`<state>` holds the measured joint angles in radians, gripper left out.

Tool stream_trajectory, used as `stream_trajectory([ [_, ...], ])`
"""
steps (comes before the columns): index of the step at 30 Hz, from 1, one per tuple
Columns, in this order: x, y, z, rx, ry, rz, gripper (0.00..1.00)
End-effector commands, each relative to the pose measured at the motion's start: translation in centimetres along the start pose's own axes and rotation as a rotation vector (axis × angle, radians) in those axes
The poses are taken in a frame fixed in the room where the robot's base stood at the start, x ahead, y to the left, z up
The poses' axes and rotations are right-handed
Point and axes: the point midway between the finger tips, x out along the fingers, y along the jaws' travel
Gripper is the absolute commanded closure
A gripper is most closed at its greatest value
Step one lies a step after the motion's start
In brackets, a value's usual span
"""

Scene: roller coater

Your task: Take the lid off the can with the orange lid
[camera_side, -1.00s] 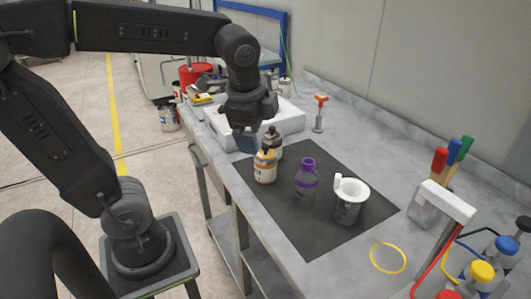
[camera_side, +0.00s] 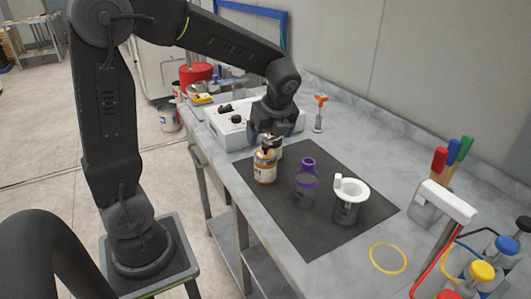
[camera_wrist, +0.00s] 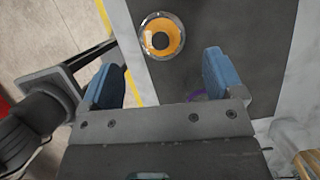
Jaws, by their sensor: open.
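The can with the orange band (camera_side: 264,170) stands upright on the dark mat near its left edge in the side view. In the wrist view its orange top (camera_wrist: 161,36) with a dark centre shows beyond the fingertips, between their lines. My gripper (camera_side: 271,134) is over that end of the mat, just above and behind the can. In the wrist view its two blue fingers (camera_wrist: 165,72) are wide apart with nothing between them.
A purple-topped bottle (camera_side: 306,180) and a cup with a white rim (camera_side: 348,198) stand to the right on the mat (camera_side: 305,235). A white device (camera_side: 228,124) is behind left. A yellow ring (camera_side: 388,258) lies on the bench.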

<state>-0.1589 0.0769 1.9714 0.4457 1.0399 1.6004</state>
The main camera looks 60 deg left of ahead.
Motion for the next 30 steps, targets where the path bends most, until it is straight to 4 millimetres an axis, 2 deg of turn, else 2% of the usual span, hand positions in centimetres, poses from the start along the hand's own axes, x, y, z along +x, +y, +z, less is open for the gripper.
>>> stream_trajectory([
  [5, 1.2, 0.0, 0.0, -0.001, 0.0, 0.001, 0.13],
  [15, 5.5, 0.0, 0.1, -0.001, 0.001, 0.001, 0.13],
  [23, 5.9, -0.1, 0.1, -0.002, 0.0, -0.001, 0.13],
  [30, 5.9, -0.1, 0.1, -0.002, 0.0, -0.002, 0.33],
])
